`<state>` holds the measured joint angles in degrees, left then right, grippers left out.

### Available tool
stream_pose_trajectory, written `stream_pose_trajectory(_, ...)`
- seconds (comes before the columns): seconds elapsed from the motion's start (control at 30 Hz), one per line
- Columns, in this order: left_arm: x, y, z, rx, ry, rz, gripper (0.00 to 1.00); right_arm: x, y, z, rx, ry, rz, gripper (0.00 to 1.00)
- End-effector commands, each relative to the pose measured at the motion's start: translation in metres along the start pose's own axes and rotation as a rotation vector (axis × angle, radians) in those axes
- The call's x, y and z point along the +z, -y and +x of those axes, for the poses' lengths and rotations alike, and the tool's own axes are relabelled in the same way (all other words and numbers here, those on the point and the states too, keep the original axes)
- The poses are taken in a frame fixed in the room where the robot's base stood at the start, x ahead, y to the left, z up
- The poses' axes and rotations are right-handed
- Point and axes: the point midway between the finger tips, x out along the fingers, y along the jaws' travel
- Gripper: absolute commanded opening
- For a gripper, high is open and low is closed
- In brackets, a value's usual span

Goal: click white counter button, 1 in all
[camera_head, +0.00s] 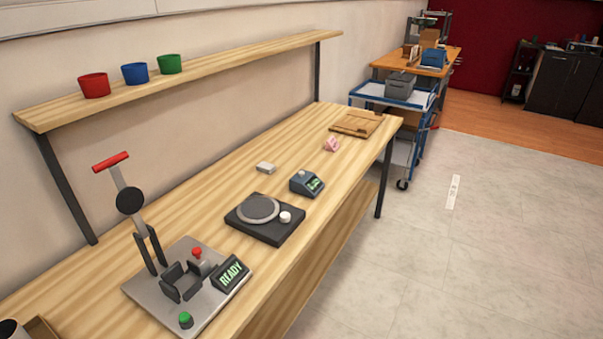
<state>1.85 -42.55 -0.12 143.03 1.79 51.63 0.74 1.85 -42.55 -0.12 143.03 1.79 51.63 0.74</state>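A small blue-grey device with a lit green display (307,184) stands on the wooden workbench (220,165), and may be the counter; no white button on it can be made out. In front of it, a black base (263,236) carries a round grey disc (258,208) and a white round knob or button (285,217). I cannot tell which of these is the counter. Neither of my grippers shows in the head view, and nothing touches these devices.
A lever press on a metal plate (143,291) has a red button (197,252), a green button (186,319) and a READY display (231,273). A white block (265,168), a pink item (331,144) and a wooden tray (371,113) lie farther back. A shelf (220,70) overhangs the wall side.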

Motion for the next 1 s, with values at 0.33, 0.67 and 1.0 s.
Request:
stream_pose_trajectory(0.33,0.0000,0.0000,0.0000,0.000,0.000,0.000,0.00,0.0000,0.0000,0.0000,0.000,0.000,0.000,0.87)
stream_pose_trajectory(0.67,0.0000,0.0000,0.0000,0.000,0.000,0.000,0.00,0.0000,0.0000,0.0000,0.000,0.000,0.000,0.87)
stream_pose_trajectory(1.0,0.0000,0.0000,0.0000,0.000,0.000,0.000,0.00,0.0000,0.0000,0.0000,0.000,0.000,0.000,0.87)
